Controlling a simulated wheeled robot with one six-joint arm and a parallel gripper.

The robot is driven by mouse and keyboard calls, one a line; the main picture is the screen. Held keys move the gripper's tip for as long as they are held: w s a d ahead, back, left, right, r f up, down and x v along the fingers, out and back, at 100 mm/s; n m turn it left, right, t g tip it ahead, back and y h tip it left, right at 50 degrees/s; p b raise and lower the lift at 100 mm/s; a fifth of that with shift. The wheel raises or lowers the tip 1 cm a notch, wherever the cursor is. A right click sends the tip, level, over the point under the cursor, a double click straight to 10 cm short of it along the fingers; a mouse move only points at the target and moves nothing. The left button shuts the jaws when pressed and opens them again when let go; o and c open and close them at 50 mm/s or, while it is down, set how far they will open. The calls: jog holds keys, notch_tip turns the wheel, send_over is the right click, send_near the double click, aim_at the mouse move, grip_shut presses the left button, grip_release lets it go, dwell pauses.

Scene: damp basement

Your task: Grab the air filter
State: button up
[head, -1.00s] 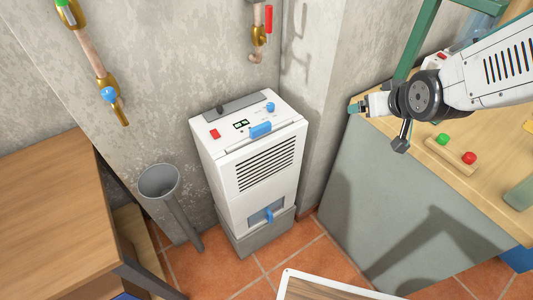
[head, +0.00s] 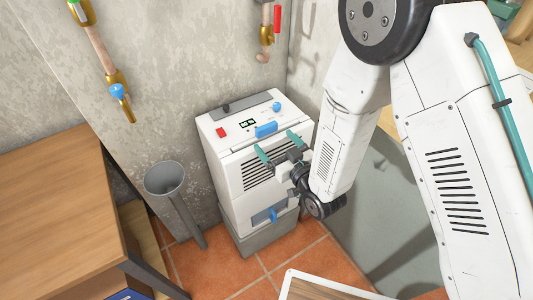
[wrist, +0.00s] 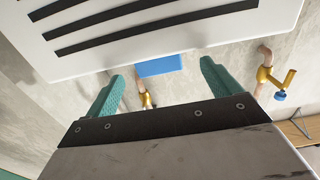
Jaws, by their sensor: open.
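The white dehumidifier-like unit (head: 222,165) stands against the wall, with a dark slotted grille on its front. A blue tab (head: 266,130) sits at the top front edge above the grille; it looks like the air filter's handle, and the filter body is not visible. The tab also shows in the wrist view (wrist: 160,66), between the fingertips in the picture. My gripper (head: 275,141) is open, with teal fingers spread in front of the grille and pointing up toward the tab. Nothing is held. I cannot tell whether a finger touches the unit.
A red button (head: 221,132) and a blue knob (head: 277,106) are on the unit's top. A lower blue handle (head: 273,215) is on its front. A grey funnel pipe (head: 165,180) and a wooden table (head: 60,215) stand left. Brass valve pipes (head: 117,92) hang on the wall.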

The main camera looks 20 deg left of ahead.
aim_at(268, 132)
jog(key=x, duration=0.6)
jog(key=shift+w, duration=0.15)
jog(key=shift+d, duration=0.1)
jog(key=c, duration=1.4)
jog(key=shift+o, duration=0.2)
jog(key=shift+r, duration=0.15)
